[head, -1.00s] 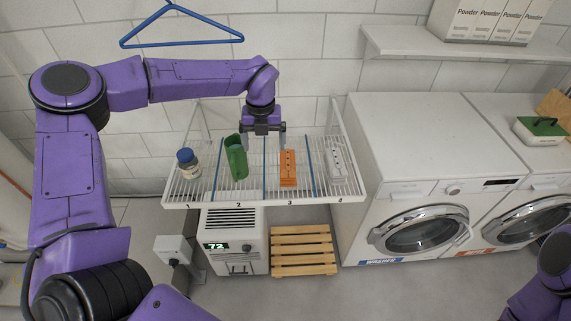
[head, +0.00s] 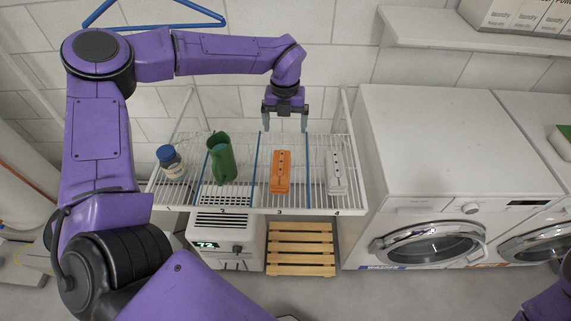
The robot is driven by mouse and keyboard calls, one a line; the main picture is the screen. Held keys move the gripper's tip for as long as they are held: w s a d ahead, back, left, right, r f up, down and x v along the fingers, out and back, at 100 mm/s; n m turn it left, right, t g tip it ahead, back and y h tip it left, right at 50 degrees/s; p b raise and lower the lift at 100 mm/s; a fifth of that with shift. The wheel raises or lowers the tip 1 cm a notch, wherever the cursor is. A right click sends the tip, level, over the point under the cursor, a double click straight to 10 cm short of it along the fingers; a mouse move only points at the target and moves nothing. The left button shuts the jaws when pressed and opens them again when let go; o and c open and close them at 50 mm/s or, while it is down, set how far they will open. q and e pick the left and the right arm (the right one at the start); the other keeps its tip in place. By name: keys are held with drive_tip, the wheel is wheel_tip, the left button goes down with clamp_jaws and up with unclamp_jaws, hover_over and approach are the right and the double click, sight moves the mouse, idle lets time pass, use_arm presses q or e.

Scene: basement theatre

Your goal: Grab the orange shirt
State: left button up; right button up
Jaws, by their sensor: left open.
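The orange shirt (head: 281,171) shows as a narrow orange block-like piece with a row of dark dots, lying in section 3 of the white wire rack (head: 247,210). My left gripper (head: 285,124) points down with its fingers spread. It is above and behind the orange shirt in the picture, apart from it and with nothing between the fingers. My right gripper is out of the picture; only a bit of purple arm shows at the lower right.
On the rack are a blue-capped jar (head: 171,163), a green container (head: 221,160) and a white piece (head: 336,172) in section 4. Blue dividers part the sections. Below are a heater (head: 227,247) and a wooden slatted stand (head: 300,249). A washer (head: 430,150) stands to the right.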

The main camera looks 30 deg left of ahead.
use_arm(q)
wheel_tip(320, 180, down, 2)
drive_tip(key=s+f+b, duration=0.1)
drive_tip(key=s+b, duration=0.1)
drive_tip(key=b, duration=0.5)
hover_over(281, 164)
drive_tip(key=w, duration=0.1)
drive_tip(key=f, duration=0.5)
drive_tip(key=shift+w+d, duration=0.1)
drive_tip(key=shift+w, duration=0.1)
drive_tip(key=f+p, duration=0.1)
drive_tip(key=f, duration=0.2)
drive_tip(key=s+f+p, duration=0.1)
drive_tip(key=f, duration=0.2)
drive_tip(key=f+p, duration=0.1)
drive_tip(key=f, duration=0.2)
drive_tip(key=shift+s+f, duration=0.15)
drive_tip(key=shift+f, duration=0.3)
drive_tip(key=c, duration=1.1)
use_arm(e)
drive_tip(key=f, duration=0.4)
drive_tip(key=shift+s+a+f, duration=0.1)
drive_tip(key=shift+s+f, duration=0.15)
